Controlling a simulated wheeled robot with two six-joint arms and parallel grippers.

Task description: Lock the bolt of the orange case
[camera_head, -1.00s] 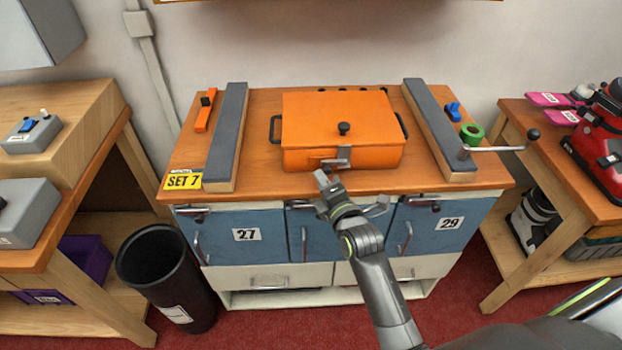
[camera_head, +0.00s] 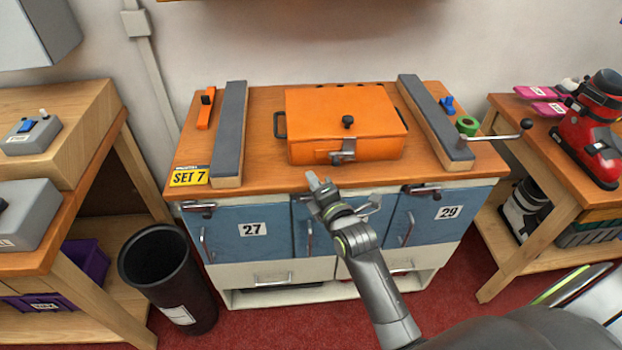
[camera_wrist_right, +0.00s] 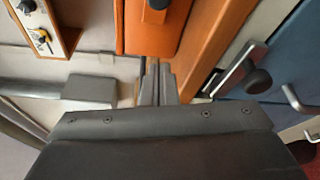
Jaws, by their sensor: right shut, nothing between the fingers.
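The orange case (camera_head: 347,118) sits shut on the wooden bench, with a black knob (camera_head: 347,121) on its lid. A grey metal bolt (camera_head: 343,153) is on the middle of its front face; I cannot tell its exact position. My right gripper (camera_head: 313,180) is shut and empty, in front of the bench edge, below and left of the bolt, apart from the case. In the right wrist view the shut fingers (camera_wrist_right: 159,82) point toward the orange case (camera_wrist_right: 133,36), where a dark fitting (camera_wrist_right: 155,11) shows at the top. My left gripper is not in view.
Two grey-topped bars (camera_head: 230,130) and (camera_head: 435,122) flank the case. A crank handle (camera_head: 500,136) sticks out at the right. Cabinet handles (camera_head: 422,190) project below the bench top. A black bin (camera_head: 165,275) stands at left front.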

